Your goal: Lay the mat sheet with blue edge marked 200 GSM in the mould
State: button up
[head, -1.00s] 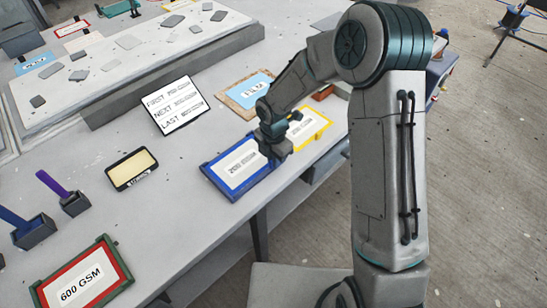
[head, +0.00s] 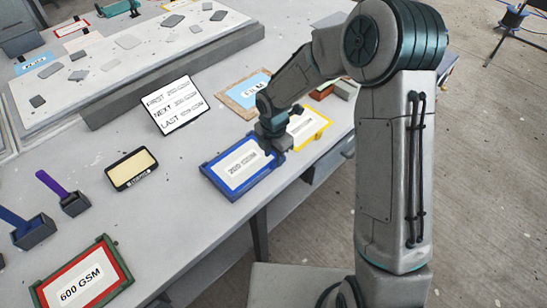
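The mat sheet with the blue edge (head: 232,172), marked 200 GSM, lies on the grey table in front of me. My gripper (head: 276,148) is at its right end, low over or touching the blue edge; I cannot tell which. The fingers are small and partly hidden, so I cannot tell whether they are open or shut. A long pale slab with a raised grey side (head: 135,50) and several flat grey pieces on it lies at the back left; it may be the mould, but I cannot tell for certain.
A yellow-edged sheet (head: 318,122) lies right of my gripper, and a wood-edged blue sheet (head: 240,92) behind it. A sign reading FIRST, NEXT, LAST (head: 178,104) stands mid-table. A yellow-topped box (head: 132,169), dark holders (head: 75,204) and a red 600 GSM sheet (head: 82,282) are left.

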notch_tip(320, 180, up, 12)
jog(key=shift+b, duration=0.3)
jog(key=shift+f, duration=0.1)
jog(key=s+d+r+m+t, duration=0.1)
jog(key=s+d+r+m, duration=0.4)
jog(key=s+d+m, duration=0.4)
jog(key=s+d+r+m+t, duration=0.2)
jog(key=s+d+r+m, duration=0.2)
jog(key=s+d+m, duration=0.6)
jog(key=d+m, duration=0.1)
jog(key=m, duration=0.8)
jog(key=shift+s+r, duration=0.25)
jog(key=shift+r, duration=0.15)
